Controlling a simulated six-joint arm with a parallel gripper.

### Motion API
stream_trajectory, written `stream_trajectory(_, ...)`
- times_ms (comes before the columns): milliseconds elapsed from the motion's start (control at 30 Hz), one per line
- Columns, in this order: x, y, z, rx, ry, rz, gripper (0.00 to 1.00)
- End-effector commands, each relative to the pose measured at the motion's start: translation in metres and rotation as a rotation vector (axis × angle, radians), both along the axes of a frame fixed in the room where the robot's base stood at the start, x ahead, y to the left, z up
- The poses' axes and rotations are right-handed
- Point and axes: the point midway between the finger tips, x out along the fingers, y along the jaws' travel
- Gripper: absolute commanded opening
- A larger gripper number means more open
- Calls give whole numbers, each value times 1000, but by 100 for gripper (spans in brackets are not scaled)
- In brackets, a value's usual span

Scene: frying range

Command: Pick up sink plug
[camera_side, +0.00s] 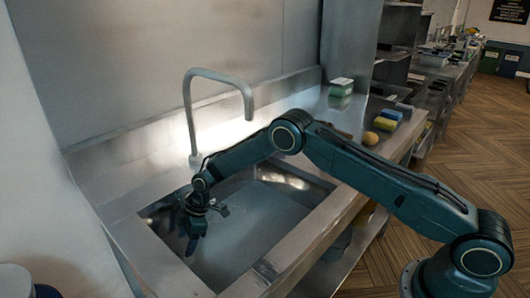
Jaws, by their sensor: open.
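My gripper (193,235) is down inside the metal sink basin (295,238), at its left part, pointing downward. Its jaws are open. Nothing can be seen held between them, though they are small and dark here. I cannot make out the sink plug; the gripper and wrist cover part of the basin's left side.
A tall curved tap (187,115) rises behind the basin, close to my wrist. On the counter to the right are a green-and-white stack (341,87), blue and yellow sponges (388,119) and a round brownish thing (370,138). A wall stands at the left.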

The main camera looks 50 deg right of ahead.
Motion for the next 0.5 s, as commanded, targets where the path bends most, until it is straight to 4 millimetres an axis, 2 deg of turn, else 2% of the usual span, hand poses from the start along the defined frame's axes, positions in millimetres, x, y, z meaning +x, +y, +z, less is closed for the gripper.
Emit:
stream_trajectory(233, 3, 11, -26, 0, 0, 1, 62)
stream_trajectory(500, 5, 13, -33, 0, -2, 1, 62)
